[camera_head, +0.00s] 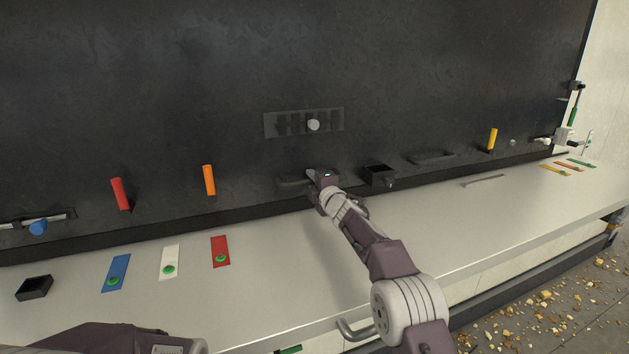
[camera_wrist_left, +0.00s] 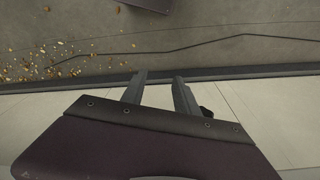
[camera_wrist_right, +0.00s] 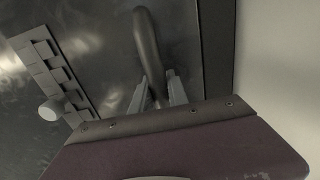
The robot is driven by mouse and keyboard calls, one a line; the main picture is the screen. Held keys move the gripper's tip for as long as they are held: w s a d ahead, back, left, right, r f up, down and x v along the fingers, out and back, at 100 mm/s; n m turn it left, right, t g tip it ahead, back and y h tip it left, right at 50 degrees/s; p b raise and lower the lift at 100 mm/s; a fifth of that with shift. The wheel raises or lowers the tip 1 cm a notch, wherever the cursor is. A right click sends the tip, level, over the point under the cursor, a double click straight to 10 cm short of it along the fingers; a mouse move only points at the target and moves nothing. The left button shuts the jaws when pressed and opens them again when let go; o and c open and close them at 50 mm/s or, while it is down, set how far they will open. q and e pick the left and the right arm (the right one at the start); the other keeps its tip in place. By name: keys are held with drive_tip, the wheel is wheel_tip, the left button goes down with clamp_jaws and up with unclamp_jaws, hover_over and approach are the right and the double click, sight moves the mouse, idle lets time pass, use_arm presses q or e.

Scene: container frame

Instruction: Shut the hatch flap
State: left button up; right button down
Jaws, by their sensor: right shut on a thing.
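My right gripper (camera_head: 312,178) is at the lower middle of the large black panel (camera_head: 180,90). It is shut on a dark bar handle (camera_head: 290,184) that sits low on the panel. In the right wrist view the curved handle (camera_wrist_right: 147,45) runs between my two fingers (camera_wrist_right: 158,95). My arm hides part of the handle in the head view. I cannot make out the outline of the hatch flap. My left gripper (camera_wrist_left: 160,90) shows in the left wrist view, with its fingers apart and nothing between them.
A slotted plate with a white knob (camera_head: 313,125) is above my right gripper. A small black box (camera_head: 378,176) and a second dark handle (camera_head: 432,157) are to its right.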

drive_tip(key=c, duration=1.3)
unclamp_jaws()
drive_tip(key=shift+a+r, duration=0.15)
drive_tip(key=shift+r, duration=0.05)
drive_tip(key=shift+a+f, duration=0.1)
drive_tip(key=shift+a, duration=0.05)
drive_tip(key=b+v, duration=0.7)
drive_tip(key=v, duration=0.2)
drive_tip(key=shift+b, duration=0.3)
